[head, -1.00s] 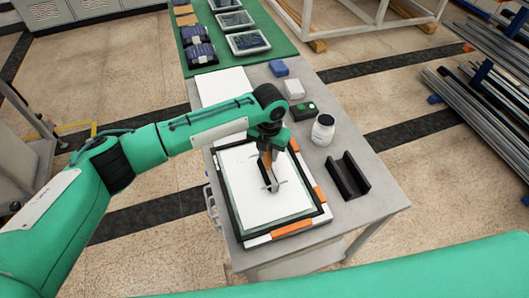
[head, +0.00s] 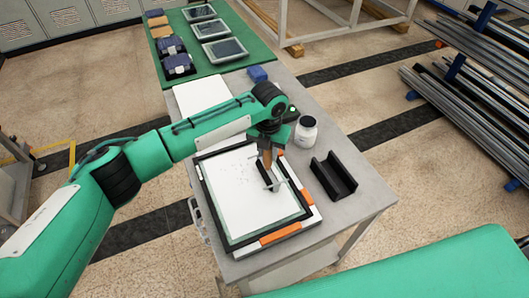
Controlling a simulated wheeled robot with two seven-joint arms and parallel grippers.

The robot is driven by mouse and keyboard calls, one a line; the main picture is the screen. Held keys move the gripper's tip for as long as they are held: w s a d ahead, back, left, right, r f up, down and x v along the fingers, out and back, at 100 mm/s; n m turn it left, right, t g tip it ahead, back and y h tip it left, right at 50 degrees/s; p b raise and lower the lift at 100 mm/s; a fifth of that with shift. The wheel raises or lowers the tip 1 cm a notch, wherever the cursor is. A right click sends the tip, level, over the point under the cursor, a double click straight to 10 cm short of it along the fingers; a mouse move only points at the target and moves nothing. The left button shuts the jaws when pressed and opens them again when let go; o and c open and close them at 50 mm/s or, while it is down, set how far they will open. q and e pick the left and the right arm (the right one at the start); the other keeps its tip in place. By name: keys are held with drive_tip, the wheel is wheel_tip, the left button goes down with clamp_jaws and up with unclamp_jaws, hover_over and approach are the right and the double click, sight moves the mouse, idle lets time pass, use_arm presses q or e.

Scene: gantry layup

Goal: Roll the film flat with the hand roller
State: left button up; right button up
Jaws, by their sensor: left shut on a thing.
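The film (head: 236,208) is a white sheet lying inside a black frame with orange and white edge pieces on the grey table. Small grey specks show on its upper middle. My left gripper (head: 266,149) points down over the film's right side and is shut on the brown handle of the hand roller (head: 267,160). The roller's dark lower part is low over the film or on it; I cannot tell whether it touches. The gripper and arm hide part of the roller and the frame's top edge. My right gripper is not in view.
An empty black cradle (head: 333,178) stands right of the frame. A white jar (head: 304,132) and a blue block (head: 257,74) stand farther back. A green mat (head: 243,52) at the far end holds tablets and dark packs. The table's front right corner is clear.

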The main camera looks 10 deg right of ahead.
use_arm(q)
drive_tip(key=shift+s+a+r+p, duration=0.1)
drive_tip(key=shift+s+a+p, duration=0.1)
drive_tip(key=shift+a+p, duration=0.6)
drive_tip(key=s+a+p, duration=0.2)
drive_tip(key=a+p, duration=0.3)
drive_tip(key=a, duration=0.7)
drive_tip(key=shift+s+f, duration=0.2)
idle(0.5)
wheel_tip(320, 180, up, 5)
drive_tip(key=p, duration=0.4)
drive_tip(key=shift+w+r, duration=0.1)
drive_tip(key=shift+w, duration=0.05)
